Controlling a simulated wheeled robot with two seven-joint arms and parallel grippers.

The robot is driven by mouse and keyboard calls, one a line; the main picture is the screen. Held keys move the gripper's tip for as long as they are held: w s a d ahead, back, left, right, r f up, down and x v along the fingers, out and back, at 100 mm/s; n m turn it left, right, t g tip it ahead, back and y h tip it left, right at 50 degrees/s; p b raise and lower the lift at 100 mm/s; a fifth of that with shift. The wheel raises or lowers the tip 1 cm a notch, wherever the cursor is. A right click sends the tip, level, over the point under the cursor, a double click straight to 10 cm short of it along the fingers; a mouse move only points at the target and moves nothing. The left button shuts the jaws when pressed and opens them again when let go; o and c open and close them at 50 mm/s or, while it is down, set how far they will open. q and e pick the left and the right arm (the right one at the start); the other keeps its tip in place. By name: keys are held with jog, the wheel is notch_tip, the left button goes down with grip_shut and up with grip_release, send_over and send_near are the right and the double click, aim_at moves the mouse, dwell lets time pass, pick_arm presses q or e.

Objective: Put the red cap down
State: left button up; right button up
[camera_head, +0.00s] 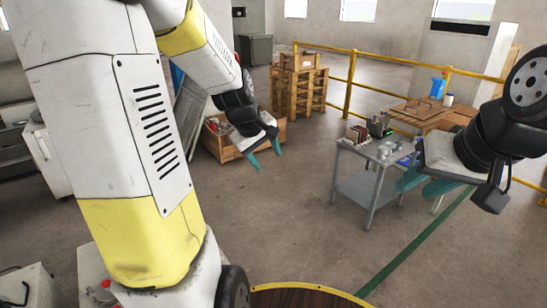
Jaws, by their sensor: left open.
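A small red round thing (105,284) shows at the bottom left, on or beside pale equipment. I cannot tell whether it is the red cap. My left gripper (268,160) hangs at the upper middle with its teal fingers pointing down and apart. It is open, and I see nothing between the fingers. It appears in front of a wooden crate, far from the red thing in the picture. My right gripper (425,185) is at the right, its teal fingers pointing left and overlapping the view of a grey table. Its opening is unclear from this angle.
The grey metal table (352,145) holds several small items. The wooden crate (222,152) holds loose things. Stacked pallets (298,90) and a yellow railing (349,85) stand behind. A round brown top with a yellow rim (305,298) is at the bottom. The middle floor is clear.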

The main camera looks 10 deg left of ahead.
pick_arm(q)
jog(key=s+d+r+m, duration=0.2)
jog(key=s+r+m, duration=0.3)
jog(key=s, duration=0.4)
jog(key=s+d+r+m, duration=0.2)
jog(key=s+r+m, duration=0.2)
jog(key=s, duration=0.6)
jog(key=shift+s+d+r+m+t+h, duration=0.2)
jog(key=shift+d+r+m+t+h, duration=0.1)
jog(key=shift+r+m, duration=0.15)
jog(key=shift+a, duration=0.1)
